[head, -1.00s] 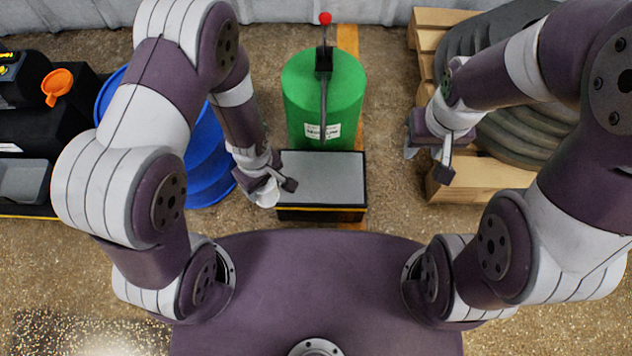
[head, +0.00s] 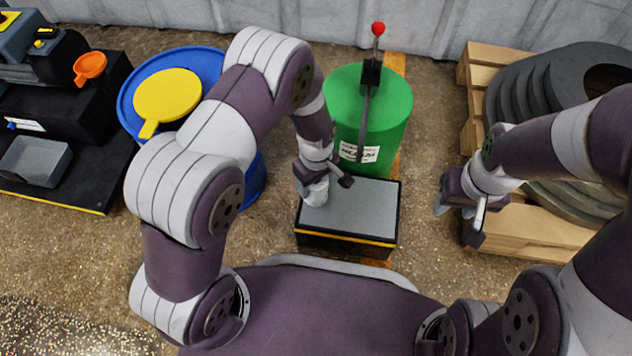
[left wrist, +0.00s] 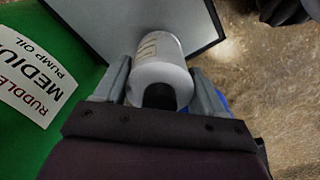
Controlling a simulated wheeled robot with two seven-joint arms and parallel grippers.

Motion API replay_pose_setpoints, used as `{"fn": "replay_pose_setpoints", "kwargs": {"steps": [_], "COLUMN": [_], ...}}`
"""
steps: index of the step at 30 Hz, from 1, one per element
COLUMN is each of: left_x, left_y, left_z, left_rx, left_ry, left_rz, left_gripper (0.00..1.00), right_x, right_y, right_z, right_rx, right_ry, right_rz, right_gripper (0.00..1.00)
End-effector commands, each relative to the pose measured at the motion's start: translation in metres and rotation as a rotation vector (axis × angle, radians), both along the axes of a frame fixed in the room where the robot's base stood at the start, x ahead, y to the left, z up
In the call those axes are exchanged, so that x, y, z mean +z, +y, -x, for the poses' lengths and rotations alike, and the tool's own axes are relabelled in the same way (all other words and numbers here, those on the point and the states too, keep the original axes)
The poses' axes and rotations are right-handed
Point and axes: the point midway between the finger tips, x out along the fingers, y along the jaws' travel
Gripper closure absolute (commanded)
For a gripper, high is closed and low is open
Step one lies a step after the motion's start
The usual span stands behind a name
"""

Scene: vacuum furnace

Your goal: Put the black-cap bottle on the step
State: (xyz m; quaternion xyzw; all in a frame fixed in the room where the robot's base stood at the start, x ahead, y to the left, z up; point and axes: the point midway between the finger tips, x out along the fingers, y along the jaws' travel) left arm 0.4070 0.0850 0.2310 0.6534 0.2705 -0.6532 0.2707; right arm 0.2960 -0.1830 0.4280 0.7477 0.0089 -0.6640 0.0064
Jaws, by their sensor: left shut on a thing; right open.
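The white bottle (head: 315,193) is in my left gripper (head: 325,178), over the left part of the step. In the left wrist view the bottle (left wrist: 158,66) sits between the two fingers of my left gripper (left wrist: 160,80), with its black cap towards the camera. The step (head: 362,207) is a low black box with a grey top and a yellow stripe; its top (left wrist: 120,20) also shows behind the bottle. I cannot tell whether the bottle's base touches it. My right gripper (head: 456,222) is open and empty, to the right of the step.
A green drum (head: 385,120) with a red-knobbed lever stands right behind the step. A blue drum (head: 210,62) with a yellow funnel (head: 168,95) is at the left. A pallet (head: 540,228) with a coiled grey hose (head: 540,95) is at the right. A black bench (head: 85,185) is far left.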

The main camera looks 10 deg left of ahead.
Motion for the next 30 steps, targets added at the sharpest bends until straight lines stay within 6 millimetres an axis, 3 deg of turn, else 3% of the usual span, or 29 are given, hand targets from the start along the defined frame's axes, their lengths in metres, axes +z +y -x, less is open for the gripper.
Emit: {"fn": "replay_pose_setpoints", "kwargs": {"steps": [3,4,6,16,24,30], "left_x": [-0.003,-0.003,-0.003,0.001,0.076,0.113], "left_y": [0.000,0.000,0.000,0.000,0.000,0.000], "left_z": [0.000,0.000,0.000,0.000,0.000,0.000], "left_rx": [0.000,0.000,0.000,0.000,0.000,0.000], "left_ry": [-0.001,0.000,0.000,0.000,-0.002,-0.001], "left_rz": [0.001,0.000,0.000,0.000,0.001,0.000], "left_gripper": [0.81,0.27,0.06,0.06,0.06,0.06], "right_x": [-0.001,-0.001,0.000,0.001,0.058,0.081], "right_y": [0.000,0.000,0.000,0.000,0.000,0.000], "right_z": [0.000,0.000,0.000,0.000,0.000,0.000], "right_rx": [0.000,0.000,0.000,0.000,0.000,0.000], "right_ry": [0.000,0.000,0.000,0.000,0.000,0.000], "right_rz": [0.000,0.000,0.000,0.000,0.000,0.000], "right_gripper": [0.57,0.57,0.57,0.57,0.57,0.57]}}
